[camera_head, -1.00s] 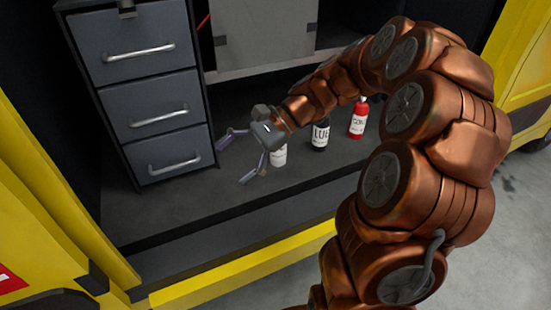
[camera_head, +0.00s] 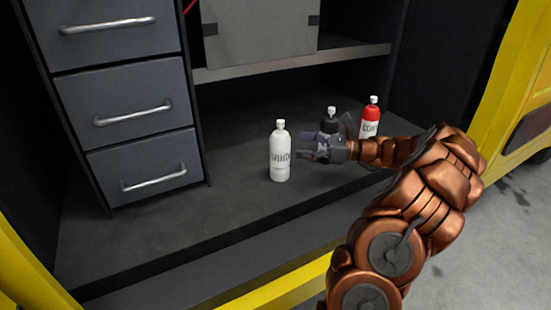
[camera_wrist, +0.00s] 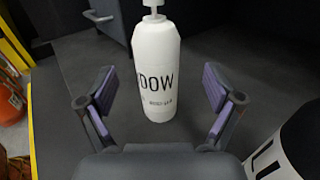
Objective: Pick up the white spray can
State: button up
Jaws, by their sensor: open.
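The white spray can (camera_head: 280,155) stands upright on the dark compartment floor, with dark lettering on its front. In the wrist view the white can (camera_wrist: 157,75) stands ahead of my gripper (camera_wrist: 158,90), roughly centred between the two spread fingers. My gripper (camera_head: 308,147) is open and empty, just right of the can in the head view. The fingers point toward the can, and I cannot tell whether a fingertip touches it.
A black bottle (camera_head: 331,115) stands behind my gripper, partly hidden. A grey drawer unit (camera_head: 125,95) is at left. A shelf edge (camera_head: 290,64) runs behind. Bare floor (camera_head: 200,225) lies in front.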

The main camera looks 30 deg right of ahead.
aim_at(280, 144)
jog(key=b+x, duration=0.1)
jog(key=x, duration=0.1)
jog(key=b+x, duration=0.1)
jog(key=x, duration=0.1)
jog(key=b+x, duration=0.1)
jog(key=x, duration=0.1)
jog(key=shift+s+a+f, duration=0.1)
jog(key=shift+s+f, duration=0.1)
jog(key=shift+f, duration=0.2)
jog(key=shift+w+a+r, duration=0.1)
jog(key=shift+w+a, duration=0.15)
jog(key=c, duration=1.5)
jog(key=shift+c, duration=0.2)
jog(key=shift+r, duration=0.15)
